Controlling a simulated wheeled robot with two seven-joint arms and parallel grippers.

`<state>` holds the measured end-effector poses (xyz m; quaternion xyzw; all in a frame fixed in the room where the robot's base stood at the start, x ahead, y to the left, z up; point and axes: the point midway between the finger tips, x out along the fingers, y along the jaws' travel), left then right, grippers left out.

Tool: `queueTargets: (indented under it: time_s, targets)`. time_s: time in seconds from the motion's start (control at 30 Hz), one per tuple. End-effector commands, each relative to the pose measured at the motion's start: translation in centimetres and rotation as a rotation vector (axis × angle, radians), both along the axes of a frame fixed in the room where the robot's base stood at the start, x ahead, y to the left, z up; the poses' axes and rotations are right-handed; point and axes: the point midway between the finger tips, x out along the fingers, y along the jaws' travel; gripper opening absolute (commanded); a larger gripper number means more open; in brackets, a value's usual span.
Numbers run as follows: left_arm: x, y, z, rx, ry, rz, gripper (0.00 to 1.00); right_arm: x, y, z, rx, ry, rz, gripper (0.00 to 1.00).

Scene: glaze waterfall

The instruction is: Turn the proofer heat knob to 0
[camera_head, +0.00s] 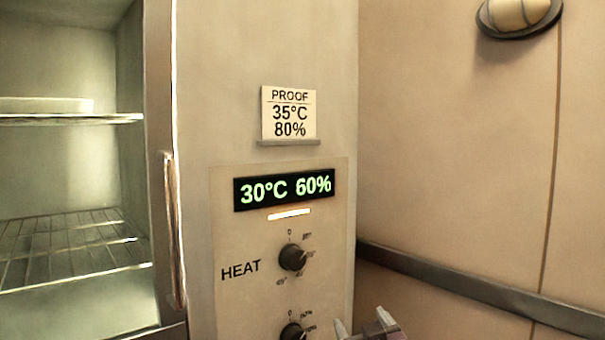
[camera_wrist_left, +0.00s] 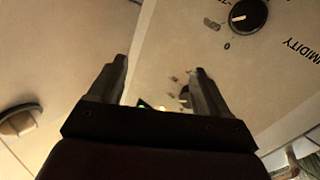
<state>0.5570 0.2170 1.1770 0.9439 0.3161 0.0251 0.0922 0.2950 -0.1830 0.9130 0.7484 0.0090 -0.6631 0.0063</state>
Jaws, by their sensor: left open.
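The heat knob (camera_head: 292,257) is a round dark knob on the proofer's control panel, beside the word HEAT. Its scale has a 0 at the top; I cannot tell clearly where its pointer stands. My left gripper (camera_head: 365,326) shows at the bottom edge of the head view, below and to the right of the heat knob and apart from it. In the left wrist view my left gripper (camera_wrist_left: 158,68) is open with nothing between its fingertips. A dark knob (camera_wrist_left: 184,95), apparently the heat knob, is partly hidden behind the right-hand finger there. My right gripper is not in view.
A second knob (camera_head: 292,332) sits below; the wrist view shows the humidity knob (camera_wrist_left: 248,15). The display (camera_head: 284,189) reads 30°C 60%; a card (camera_head: 289,113) above reads PROOF 35°C 80%. Wire shelves (camera_head: 70,245) stand left, a wall rail (camera_head: 480,290) right.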

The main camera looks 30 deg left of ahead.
Motion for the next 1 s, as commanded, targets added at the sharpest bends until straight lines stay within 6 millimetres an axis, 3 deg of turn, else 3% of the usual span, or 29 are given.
queueTargets:
  time_s: [0.03, 0.1, 0.2, 0.37, 0.73, 1.0]
  targets:
    - [-0.8, 0.7, 5.6, 0.0, -0.029, 0.102, 0.78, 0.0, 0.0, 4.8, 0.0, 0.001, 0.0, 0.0]
    - [-2.3, 1.7, 8.2, -0.003, -0.043, 0.246, 0.78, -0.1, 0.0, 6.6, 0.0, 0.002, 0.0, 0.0]
    - [-4.0, 2.4, 9.7, -0.009, -0.039, 0.375, 0.78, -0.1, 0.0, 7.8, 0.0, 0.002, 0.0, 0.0]
    - [-4.2, 3.9, 9.8, -0.013, -0.03, 0.437, 0.78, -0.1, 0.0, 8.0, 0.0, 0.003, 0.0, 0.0]
    - [0.0, 11.8, 9.7, -0.013, -0.032, 0.435, 0.78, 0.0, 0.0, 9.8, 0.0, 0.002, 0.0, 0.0]
    - [1.2, 13.8, 9.6, -0.014, -0.034, 0.431, 0.78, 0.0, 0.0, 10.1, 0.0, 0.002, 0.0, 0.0]
